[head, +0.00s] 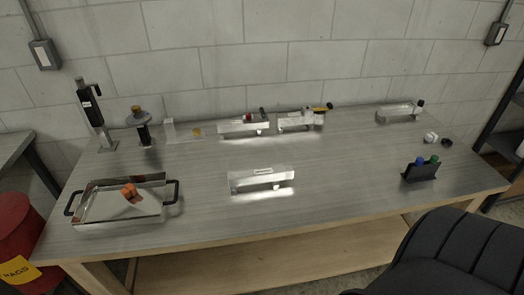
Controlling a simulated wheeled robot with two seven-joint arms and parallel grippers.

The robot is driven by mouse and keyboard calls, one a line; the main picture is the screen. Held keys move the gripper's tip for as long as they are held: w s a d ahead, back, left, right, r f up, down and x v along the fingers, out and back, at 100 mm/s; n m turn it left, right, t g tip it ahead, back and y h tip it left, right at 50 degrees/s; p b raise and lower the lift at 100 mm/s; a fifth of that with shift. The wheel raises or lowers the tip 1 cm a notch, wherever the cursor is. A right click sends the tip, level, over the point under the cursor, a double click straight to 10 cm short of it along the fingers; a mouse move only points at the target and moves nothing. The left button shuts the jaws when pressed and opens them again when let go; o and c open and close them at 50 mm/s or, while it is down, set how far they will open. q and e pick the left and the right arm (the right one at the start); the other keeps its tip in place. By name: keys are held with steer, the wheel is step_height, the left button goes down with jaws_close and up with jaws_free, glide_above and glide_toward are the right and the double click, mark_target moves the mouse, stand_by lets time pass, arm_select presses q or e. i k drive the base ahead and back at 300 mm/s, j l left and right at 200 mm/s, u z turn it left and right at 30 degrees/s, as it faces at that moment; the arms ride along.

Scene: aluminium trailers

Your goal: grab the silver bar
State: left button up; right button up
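A long silver metal piece (262,181), shaped like a bar or shallow trough, lies near the middle of the table. It has a bright front face and a small pale item at its right part. Two similar silver pieces stand near the wall, one at the back centre (238,128) and one just right of it (296,125). Another silver tray-like piece (396,115) lies at the back right. I cannot tell which of these is the silver bar. Neither of my grippers is in view.
A handled metal tray (90,213) with an orange-brown block (130,192) is at the table's left. A black holder (420,172) with blue and green items is at the right. A black chair (455,255) stands at front right. The table's centre right is clear.

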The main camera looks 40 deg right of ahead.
mark_target(273, 175)
steer(key=z, duration=1.05)
